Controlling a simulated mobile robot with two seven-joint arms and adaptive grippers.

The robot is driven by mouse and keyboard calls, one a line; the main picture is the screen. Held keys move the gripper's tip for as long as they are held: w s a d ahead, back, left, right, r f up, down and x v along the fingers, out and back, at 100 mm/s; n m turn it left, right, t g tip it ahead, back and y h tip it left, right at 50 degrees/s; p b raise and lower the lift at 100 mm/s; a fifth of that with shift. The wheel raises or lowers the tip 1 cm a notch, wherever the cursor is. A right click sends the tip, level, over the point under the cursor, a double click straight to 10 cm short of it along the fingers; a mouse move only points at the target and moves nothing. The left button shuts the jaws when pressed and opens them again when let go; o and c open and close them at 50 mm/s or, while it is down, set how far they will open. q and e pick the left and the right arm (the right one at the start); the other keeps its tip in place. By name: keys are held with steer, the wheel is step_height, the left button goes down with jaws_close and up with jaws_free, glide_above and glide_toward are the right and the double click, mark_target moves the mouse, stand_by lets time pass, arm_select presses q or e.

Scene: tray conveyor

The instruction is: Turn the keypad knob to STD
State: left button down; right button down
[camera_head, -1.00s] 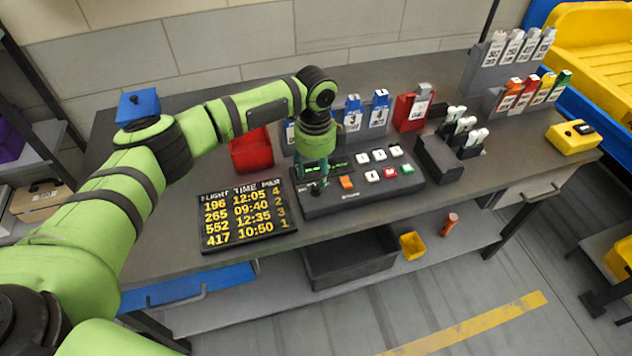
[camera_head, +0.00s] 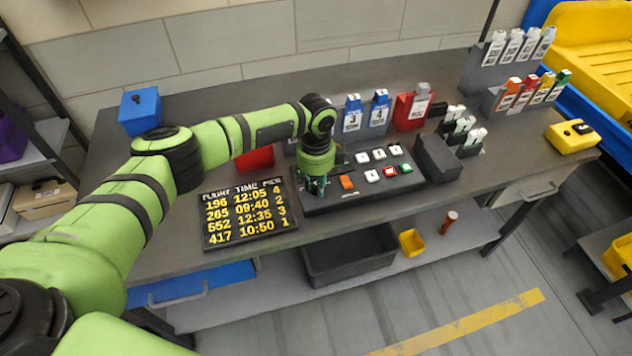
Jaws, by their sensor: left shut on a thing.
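The black keypad (camera_head: 407,184) lies on the grey table, with several white buttons, an orange, a red and a green one on its right part. My left gripper (camera_head: 317,188) points down over the keypad's left end. It is shut on the keypad knob, which the fingers and wrist hide. The knob's setting and any STD mark cannot be read. The keypad's small display is also hidden by my wrist. My right gripper is not in view.
A flight board (camera_head: 249,213) lies left of the keypad. A red box (camera_head: 256,158), blue tags (camera_head: 352,117) and a red tag holder (camera_head: 411,111) stand behind.

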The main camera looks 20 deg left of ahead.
arm_select(q)
steer(key=shift+n, duration=0.3)
steer(key=n+p, duration=0.2)
steer(key=n, duration=0.1)
steer(key=shift+s, duration=0.1)
steer(key=shift+n+p, duration=1.45)
steer(key=shift+n, duration=1.25)
steer(key=shift+f, duration=0.1)
steer(key=c, duration=1)
jaws_free()
